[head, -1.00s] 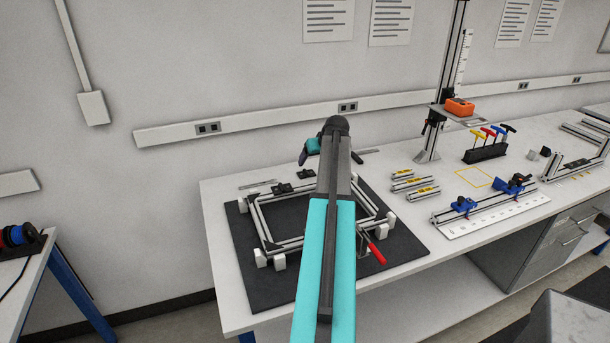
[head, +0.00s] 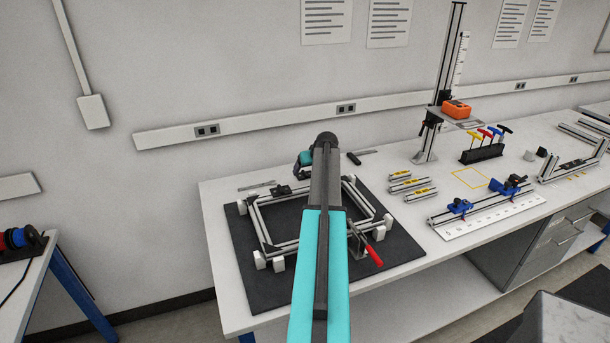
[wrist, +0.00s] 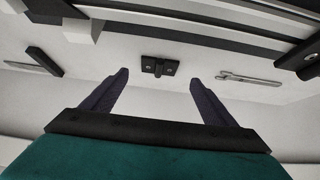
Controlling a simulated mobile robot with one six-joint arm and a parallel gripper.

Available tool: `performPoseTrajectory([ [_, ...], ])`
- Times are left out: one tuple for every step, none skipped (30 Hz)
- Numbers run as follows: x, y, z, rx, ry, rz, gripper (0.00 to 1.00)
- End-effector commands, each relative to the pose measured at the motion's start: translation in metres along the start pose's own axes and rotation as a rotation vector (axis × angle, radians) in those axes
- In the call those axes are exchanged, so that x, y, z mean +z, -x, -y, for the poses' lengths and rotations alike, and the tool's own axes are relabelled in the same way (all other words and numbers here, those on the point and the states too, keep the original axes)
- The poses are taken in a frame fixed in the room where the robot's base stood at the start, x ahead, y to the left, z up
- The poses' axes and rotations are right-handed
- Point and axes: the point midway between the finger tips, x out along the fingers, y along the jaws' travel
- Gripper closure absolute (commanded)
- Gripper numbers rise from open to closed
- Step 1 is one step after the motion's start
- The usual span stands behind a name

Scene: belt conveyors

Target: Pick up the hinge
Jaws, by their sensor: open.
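The hinge (wrist: 159,66) is a small black two-leaf piece with light screw holes. In the wrist view it lies flat on the white tabletop, between and just beyond the two purple fingertips of my gripper (wrist: 160,80). The fingers are spread wide, with nothing between them, and do not appear to touch the hinge. In the head view my gripper (head: 301,172) is over the back of the table, behind the frame. The hinge cannot be made out there, as my arm and gripper cover that area.
An aluminium profile frame (head: 262,222) stands on a black mat (head: 400,245) just in front. In the wrist view a wrench (wrist: 248,79) lies right of the hinge and a black-handled tool (wrist: 42,58) lies left. The wall is close behind.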

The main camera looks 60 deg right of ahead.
Motion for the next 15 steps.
performPoseTrajectory([
  [-0.0006,-0.0017,-0.0001,0.0,0.0,0.0,0.2],
  [-0.0004,-0.0023,-0.0002,0.0,0.0,0.0,0.2],
  [-0.0002,-0.0027,-0.0002,0.0,0.0,0.0,0.2],
  [-0.0001,-0.0028,-0.0002,0.0,0.0,-0.001,0.2],
  [0.0,-0.0028,-0.0002,0.0,0.0,-0.001,0.2],
  [0.0002,-0.0028,-0.0002,0.0,0.0,-0.001,0.2],
  [0.0002,-0.0027,-0.0003,0.001,0.0,-0.001,0.2],
  [0.0002,-0.0027,-0.0003,0.001,0.0,-0.001,0.2],
  [0.0002,-0.0026,-0.0004,0.001,0.0,-0.001,0.2],
  [0.0002,-0.0026,-0.0005,0.001,0.0,-0.001,0.2],
  [0.0002,-0.0026,-0.0006,0.001,0.0,-0.001,0.2],
  [0.0,-0.0029,-0.0006,0.001,0.0,0.0,0.2],
  [-0.0002,-0.0033,-0.0008,0.001,-0.001,0.0,0.2],
  [-0.0004,-0.0039,-0.0009,0.001,-0.001,0.0,0.2],
  [-0.0009,-0.0051,-0.0011,0.001,-0.001,0.0,0.2],
])
